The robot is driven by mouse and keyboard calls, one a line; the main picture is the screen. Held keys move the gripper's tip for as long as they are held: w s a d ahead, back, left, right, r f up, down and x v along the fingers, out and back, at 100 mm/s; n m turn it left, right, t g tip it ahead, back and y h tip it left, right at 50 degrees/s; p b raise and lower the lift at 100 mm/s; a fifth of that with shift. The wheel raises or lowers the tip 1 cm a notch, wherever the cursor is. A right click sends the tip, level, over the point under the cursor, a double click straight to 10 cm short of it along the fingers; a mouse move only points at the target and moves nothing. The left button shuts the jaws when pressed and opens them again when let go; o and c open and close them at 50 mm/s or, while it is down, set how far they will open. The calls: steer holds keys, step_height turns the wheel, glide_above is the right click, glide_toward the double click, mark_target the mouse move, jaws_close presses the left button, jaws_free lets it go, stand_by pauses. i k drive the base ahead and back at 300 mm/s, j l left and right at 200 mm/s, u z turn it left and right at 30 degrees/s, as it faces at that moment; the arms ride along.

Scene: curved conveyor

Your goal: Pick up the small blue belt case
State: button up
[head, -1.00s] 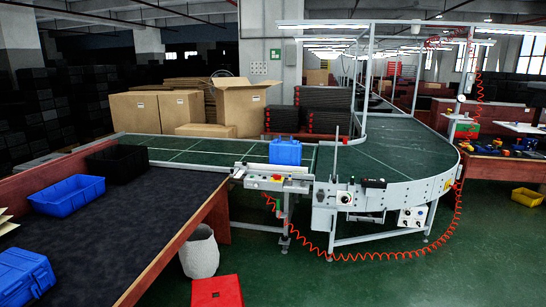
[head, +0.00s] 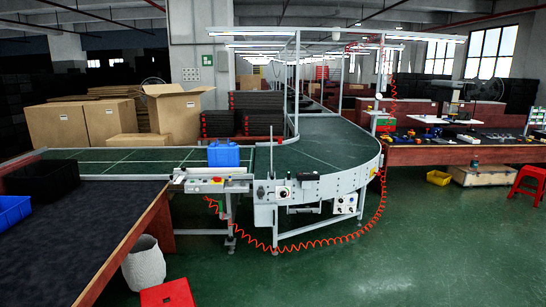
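A small blue case (head: 223,155) stands upright on the green conveyor belt (head: 120,160), just behind the control panel at the belt's near edge. It lies left of where the belt curves. Its lower front is partly hidden by the panel. My gripper is not in view, and nothing is seen touching the case.
A dark-topped table (head: 75,235) with a blue bin (head: 12,211) and a black bin (head: 42,180) fills the lower left. A white basket (head: 144,263) and a red stool (head: 167,293) stand beside it. A red coiled cable (head: 330,240) hangs under the conveyor. Green floor (head: 400,260) is clear at right.

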mark_target(220, 155)
steer(key=u, duration=0.5)
steer(key=k+j, duration=0.2)
steer(key=k+j+z, duration=0.25)
steer(key=z, duration=0.15)
steer(key=k+j+z, duration=0.2)
steer(key=z, duration=2.8)
steer(key=k+j+u, duration=0.1)
steer(key=u, duration=0.15)
steer(key=k+j+u, duration=0.15)
steer(key=u, duration=0.15)
steer(key=j+z, duration=0.2)
steer(key=j, duration=0.8)
steer(key=j+z, duration=0.25)
steer(key=j, duration=0.35)
steer(key=j+z, duration=0.25)
steer(key=j, duration=0.4)
steer(key=j+z, duration=0.25)
steer(key=j, duration=0.4)
steer(key=k+j+z, duration=0.25)
steer(key=j, duration=0.3)
steer(key=i+j, duration=0.05)
steer(key=i, duration=0.05)
